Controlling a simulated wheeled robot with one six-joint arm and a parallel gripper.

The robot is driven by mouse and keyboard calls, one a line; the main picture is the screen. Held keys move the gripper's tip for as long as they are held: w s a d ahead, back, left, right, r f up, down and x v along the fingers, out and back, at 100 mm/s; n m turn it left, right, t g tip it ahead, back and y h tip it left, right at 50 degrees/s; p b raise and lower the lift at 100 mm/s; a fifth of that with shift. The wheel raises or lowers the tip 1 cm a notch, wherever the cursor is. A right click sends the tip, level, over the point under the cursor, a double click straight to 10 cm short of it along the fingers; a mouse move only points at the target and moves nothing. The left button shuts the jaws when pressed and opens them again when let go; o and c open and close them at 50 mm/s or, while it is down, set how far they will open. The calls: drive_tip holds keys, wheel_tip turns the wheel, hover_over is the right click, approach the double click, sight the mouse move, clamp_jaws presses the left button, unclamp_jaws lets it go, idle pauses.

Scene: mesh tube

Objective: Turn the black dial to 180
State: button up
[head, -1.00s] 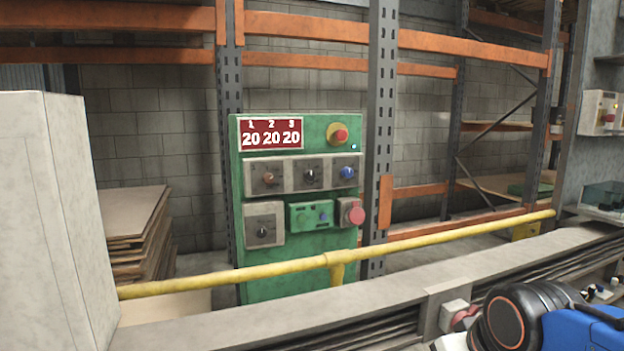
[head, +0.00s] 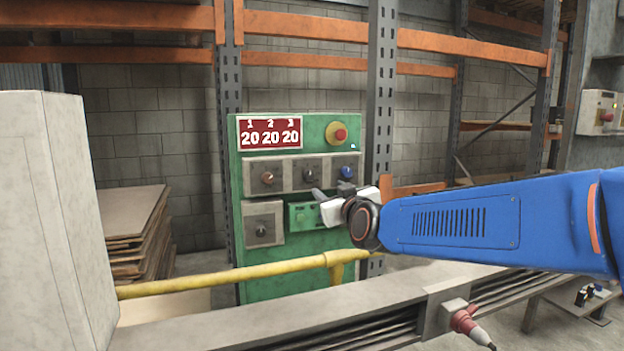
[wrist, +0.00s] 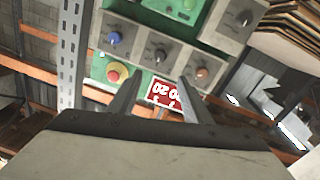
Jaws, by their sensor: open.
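A green control panel (head: 315,265) carries a row of three dials: brown, black and blue. The black dial (head: 310,173) is the middle one; it also shows in the wrist view (wrist: 161,55), where the panel is upside down. The red display (head: 270,133) reads 20 under each of 1, 2 and 3. My gripper (head: 320,195) is in front of the panel, just below the black dial in the head view. In the wrist view my gripper (wrist: 160,80) is open and empty, its fingers apart on either side of the display, with the black dial beyond the fingertips.
The brown dial (head: 267,178) and blue dial (head: 346,173) flank the black one. A second black knob (head: 261,230) sits on a lower box. A red emergency button (head: 340,135) is at the upper right. A yellow rail (head: 230,278) crosses in front of the panel.

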sight(310, 176)
drive_tip(key=x, duration=1.7)
drive_tip(key=shift+f, duration=0.15)
drive_tip(key=c, duration=1.1)
drive_tip(key=shift+o, duration=0.2)
